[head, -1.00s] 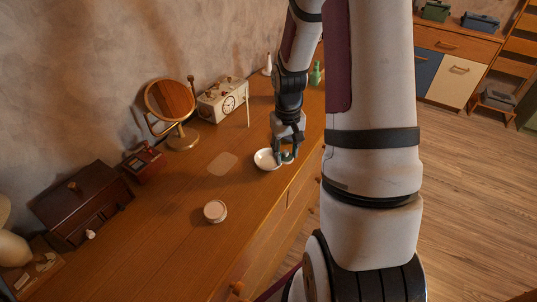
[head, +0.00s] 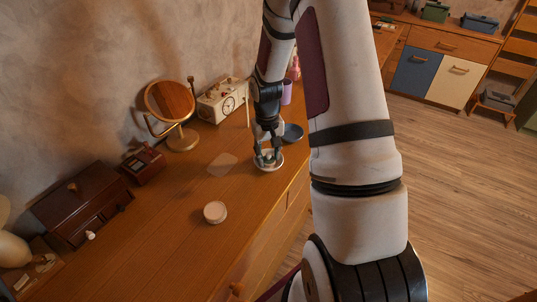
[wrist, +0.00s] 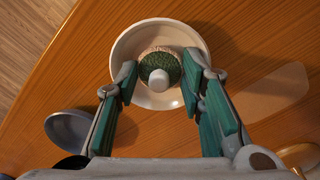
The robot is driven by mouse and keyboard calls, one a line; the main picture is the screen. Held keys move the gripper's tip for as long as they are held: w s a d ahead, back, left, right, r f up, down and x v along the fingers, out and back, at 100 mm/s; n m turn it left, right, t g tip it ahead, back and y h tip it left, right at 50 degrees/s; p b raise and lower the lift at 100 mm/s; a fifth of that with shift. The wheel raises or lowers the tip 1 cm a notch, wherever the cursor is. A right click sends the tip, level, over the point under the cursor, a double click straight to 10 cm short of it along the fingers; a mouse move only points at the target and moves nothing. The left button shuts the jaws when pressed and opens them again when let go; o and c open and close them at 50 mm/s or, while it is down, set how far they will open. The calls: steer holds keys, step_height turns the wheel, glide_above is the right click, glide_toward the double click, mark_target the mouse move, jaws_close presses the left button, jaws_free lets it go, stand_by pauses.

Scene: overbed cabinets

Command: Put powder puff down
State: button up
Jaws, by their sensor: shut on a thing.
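The powder puff (wrist: 160,64) is round with a green top, a pale fuzzy edge and a white knob. In the wrist view it sits between my fingertips, over the inside of a white round dish (wrist: 190,48). The dish also shows on the wooden dresser top in the head view (head: 277,167). My gripper (head: 267,160) points down over the dish and is shut on the puff; its fingers also show in the wrist view (wrist: 158,88). I cannot tell whether the puff touches the dish bottom. In the head view the fingers hide most of the puff.
A dark grey-blue bowl (head: 293,132) stands close behind the dish, with a purple cup (head: 286,92) farther back. A round lidded pot (head: 215,212) stands nearer.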

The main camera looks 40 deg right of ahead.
mark_target(268, 154)
steer(key=o, duration=0.8)
steer(key=shift+c, duration=0.2)
steer(key=s+a+r+n, duration=0.1)
steer(key=a+r, duration=0.2)
steer(key=r, duration=0.7)
steer(key=s+a+r, duration=0.1)
steer(key=a+r, duration=0.1)
steer(key=r, duration=0.8)
steer(key=s+a+r+n+t, duration=0.1)
steer(key=s+a+r, duration=0.4)
steer(key=s, duration=0.5)
steer(key=s+a+r+n+t, duration=0.2)
steer(key=s+a+r, duration=0.3)
steer(key=s+a, duration=0.4)
steer(key=shift+s+a+r+t, duration=0.2)
steer(key=shift+s+a+t, duration=0.1)
steer(key=shift+s+t, duration=0.35)
